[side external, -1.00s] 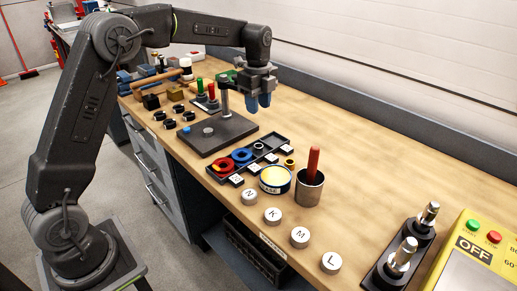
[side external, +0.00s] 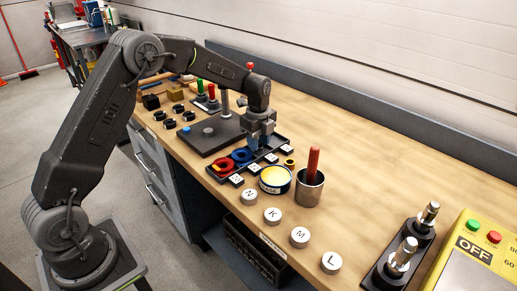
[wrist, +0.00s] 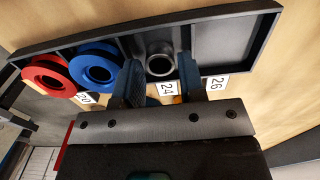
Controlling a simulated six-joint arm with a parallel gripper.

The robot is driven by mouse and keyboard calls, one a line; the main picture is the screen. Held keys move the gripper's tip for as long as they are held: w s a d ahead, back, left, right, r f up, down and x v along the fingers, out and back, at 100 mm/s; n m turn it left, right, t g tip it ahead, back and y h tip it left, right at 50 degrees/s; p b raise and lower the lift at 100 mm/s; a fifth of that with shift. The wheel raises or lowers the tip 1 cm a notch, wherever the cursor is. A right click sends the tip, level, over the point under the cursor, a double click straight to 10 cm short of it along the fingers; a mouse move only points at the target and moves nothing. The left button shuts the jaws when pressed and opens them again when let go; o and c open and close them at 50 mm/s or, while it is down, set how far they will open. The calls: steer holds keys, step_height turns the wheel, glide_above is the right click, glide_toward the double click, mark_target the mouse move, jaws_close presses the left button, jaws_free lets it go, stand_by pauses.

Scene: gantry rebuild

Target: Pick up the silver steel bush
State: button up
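The silver steel bush (wrist: 160,65) shows in the wrist view as a short metal ring with a dark bore, in a compartment of the black tray (wrist: 203,16) by the label 24. My gripper (side external: 259,145) is low over this tray in the side view, where its fingers hide the bush. In the wrist view its two blue fingers stand apart, one on each side of the bush. A gap shows between the bush and the fingers. I cannot tell how deep the fingertips reach.
A blue ring (wrist: 95,68) and a red ring (wrist: 48,77) lie left of the bush; the compartment to its right looks empty. Nearby are a yellow-topped tin (side external: 275,178), a metal cup (side external: 309,190) with a red handle and a dark plate (side external: 207,140) with a post.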

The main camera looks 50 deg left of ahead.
steer(key=shift+f, duration=0.85)
steer(key=shift+c, duration=0.3)
steer(key=c, duration=0.5)
steer(key=shift+r, duration=0.1)
steer(key=shift+r, duration=0.1)
